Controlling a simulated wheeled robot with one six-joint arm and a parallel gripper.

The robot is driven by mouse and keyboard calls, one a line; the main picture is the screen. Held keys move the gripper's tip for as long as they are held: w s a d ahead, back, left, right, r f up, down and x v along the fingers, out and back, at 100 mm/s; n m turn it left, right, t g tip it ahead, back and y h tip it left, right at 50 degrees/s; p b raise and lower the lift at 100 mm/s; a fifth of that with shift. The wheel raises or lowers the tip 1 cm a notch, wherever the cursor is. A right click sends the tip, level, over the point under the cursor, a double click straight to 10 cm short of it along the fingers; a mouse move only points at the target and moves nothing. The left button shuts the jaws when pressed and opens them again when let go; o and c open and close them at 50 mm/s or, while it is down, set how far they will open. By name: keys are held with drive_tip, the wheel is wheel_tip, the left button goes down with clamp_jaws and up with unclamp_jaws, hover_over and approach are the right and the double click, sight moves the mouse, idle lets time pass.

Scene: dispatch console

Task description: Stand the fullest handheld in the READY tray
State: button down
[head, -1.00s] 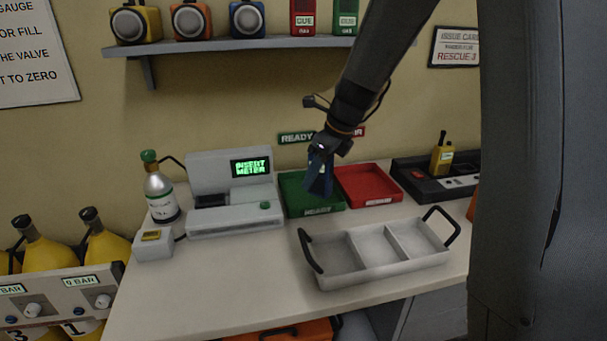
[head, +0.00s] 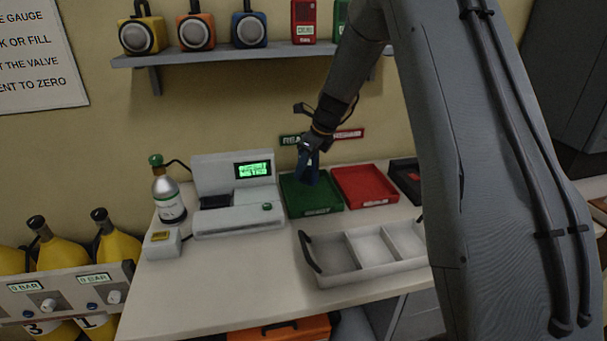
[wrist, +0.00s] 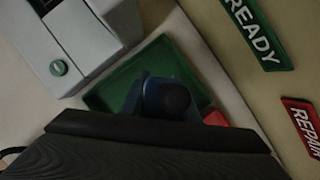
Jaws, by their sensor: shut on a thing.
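My gripper (head: 313,148) is shut on a blue handheld (head: 307,169) and points downward. The handheld hangs roughly upright, slightly tilted, over the green READY tray (head: 322,212). In the wrist view the blue handheld (wrist: 150,92), with a dark round knob, overlaps the green tray (wrist: 105,97). I cannot tell whether its lower end touches the tray floor. The visible part of the tray is empty. No charge reading on the handheld can be made out.
A red tray (head: 391,203) adjoins the green one on the right. A white divided carrier (head: 345,279) stands in front. A grey meter console (head: 238,225) and a small cylinder (head: 168,196) stand left. My arm covers part of the charger (head: 403,166).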

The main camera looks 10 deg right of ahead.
wheel_tip(320, 180, down, 2)
drive_tip(key=shift+f+p, duration=0.25)
drive_tip(key=shift+p, duration=0.25)
drive_tip(key=shift+w+f, duration=0.2)
drive_tip(key=shift+f, duration=0.1)
drive_tip(key=shift+f, duration=0.15)
drive_tip(key=c, duration=1.4)
unclamp_jaws()
drive_tip(key=shift+o, duration=0.2)
drive_tip(key=b+v, duration=0.3)
drive_tip(key=v, duration=0.9)
drive_tip(key=shift+a, duration=0.1)
